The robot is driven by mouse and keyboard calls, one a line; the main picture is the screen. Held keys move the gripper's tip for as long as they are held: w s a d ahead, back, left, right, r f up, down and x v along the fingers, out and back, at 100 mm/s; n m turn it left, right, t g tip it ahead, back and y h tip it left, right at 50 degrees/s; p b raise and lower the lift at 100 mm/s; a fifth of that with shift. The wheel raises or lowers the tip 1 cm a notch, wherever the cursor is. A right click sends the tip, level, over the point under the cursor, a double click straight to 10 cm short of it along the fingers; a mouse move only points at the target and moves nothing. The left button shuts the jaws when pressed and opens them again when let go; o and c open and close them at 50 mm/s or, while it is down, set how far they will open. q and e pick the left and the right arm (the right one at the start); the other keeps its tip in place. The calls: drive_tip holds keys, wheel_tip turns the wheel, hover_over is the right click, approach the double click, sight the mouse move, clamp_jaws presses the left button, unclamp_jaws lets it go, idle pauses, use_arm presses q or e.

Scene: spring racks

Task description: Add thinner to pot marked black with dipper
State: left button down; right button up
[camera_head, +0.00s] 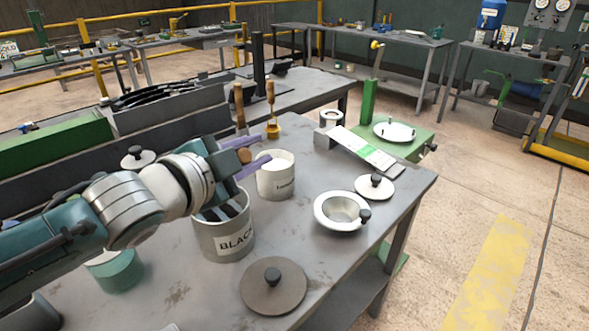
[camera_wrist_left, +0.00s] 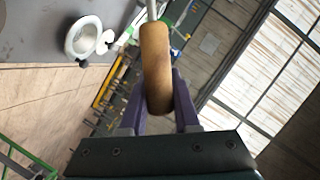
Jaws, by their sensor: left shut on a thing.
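The pot marked BLACK (camera_head: 226,238) stands open on the bench, a dark content showing below its rim. A pale pot with a small label (camera_head: 277,182), too small to read surely, stands open behind it to the right. My left gripper (camera_head: 248,161) is above and between the two pots, its purple fingers shut on a wooden handle (camera_head: 244,156). In the left wrist view, the fingers (camera_wrist_left: 160,100) hold this handle (camera_wrist_left: 155,65), with a thin metal rod running on from it. The rod's far end, presumably a dipper cup, is hidden. My right gripper is not in view.
A dark lid (camera_head: 272,290) lies in front of the black pot. A green pot (camera_head: 116,272) stands left, partly behind my arm.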

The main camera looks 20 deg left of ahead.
use_arm(q)
drive_tip(key=a+r+n+p, duration=0.1)
drive_tip(key=w+a+r+n+p, duration=0.1)
drive_tip(key=p, duration=0.1)
drive_tip(key=shift+w+a+r+g+h, duration=0.1)
drive_tip(key=shift+a+r+g+h, duration=0.1)
drive_tip(key=shift+a+g+h, duration=0.2)
idle(0.3)
drive_tip(key=shift+w+a+r+n+g+h+b, duration=0.15)
drive_tip(key=shift+w+a+r+n+h, duration=0.1)
drive_tip(key=shift+a+n, duration=0.3)
drive_tip(key=shift+w+a+r+n+g+h+b, duration=0.1)
drive_tip(key=shift+w+a+r+n+g+h, duration=0.15)
drive_tip(key=shift+a, duration=0.45)
drive_tip(key=shift+w+a+r+n+g+h+b, duration=0.1)
drive_tip(key=shift+w+a+r+n+h, duration=0.15)
drive_tip(key=shift+a+n, duration=0.3)
drive_tip(key=shift+a, duration=0.1)
